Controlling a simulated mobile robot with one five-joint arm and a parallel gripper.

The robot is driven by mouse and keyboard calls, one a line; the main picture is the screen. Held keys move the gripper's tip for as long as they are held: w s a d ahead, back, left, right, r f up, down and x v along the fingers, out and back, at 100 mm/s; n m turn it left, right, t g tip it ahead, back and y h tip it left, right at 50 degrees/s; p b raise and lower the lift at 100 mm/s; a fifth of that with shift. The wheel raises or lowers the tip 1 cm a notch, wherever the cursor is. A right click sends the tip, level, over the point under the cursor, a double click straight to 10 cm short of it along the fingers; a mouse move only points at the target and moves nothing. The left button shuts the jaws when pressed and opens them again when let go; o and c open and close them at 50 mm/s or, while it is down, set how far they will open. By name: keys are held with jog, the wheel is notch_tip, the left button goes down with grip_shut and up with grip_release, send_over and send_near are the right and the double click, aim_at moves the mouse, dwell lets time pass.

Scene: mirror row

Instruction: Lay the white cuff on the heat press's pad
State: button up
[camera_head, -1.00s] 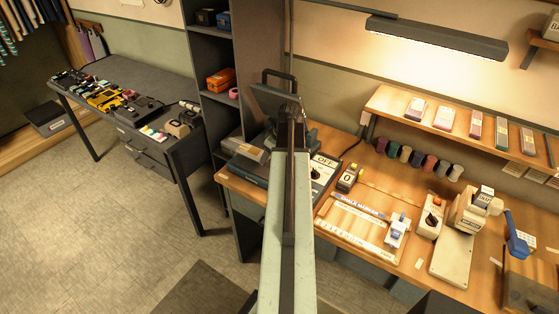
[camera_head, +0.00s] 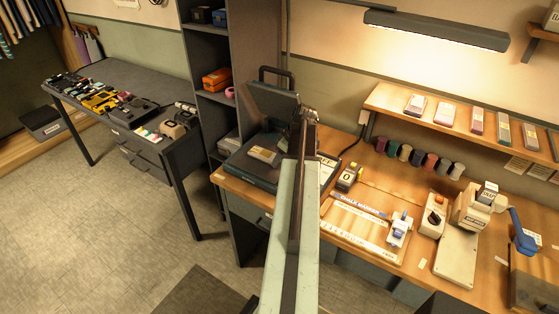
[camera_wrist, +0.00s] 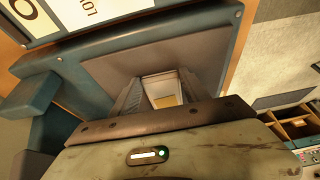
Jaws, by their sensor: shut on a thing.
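The heat press (camera_head: 276,105) stands at the left end of the workbench with its dark lid raised. Its flat grey pad shows in the wrist view (camera_wrist: 195,48), framed in teal. My gripper (camera_wrist: 160,86) points down over the pad. Its two grey fingers are shut on the white cuff (camera_wrist: 150,88), a white-rimmed piece with tan showing inside. I cannot tell whether the cuff touches the pad.
The raised lid is close to my arm. A yellow-and-black counter (camera_head: 348,178), a chalk marker board (camera_head: 350,222) and a label machine (camera_head: 473,205) stand to the right. A dark shelf (camera_head: 212,110) stands behind left.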

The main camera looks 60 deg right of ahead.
jog(key=shift+f, duration=0.25)
jog(key=o, duration=1.5)
jog(key=shift+r, duration=0.15)
jog(key=shift+r, duration=0.25)
jog(key=p+v, duration=1.1)
jog(key=shift+s+r, duration=0.15)
jog(key=shift+r, duration=0.25)
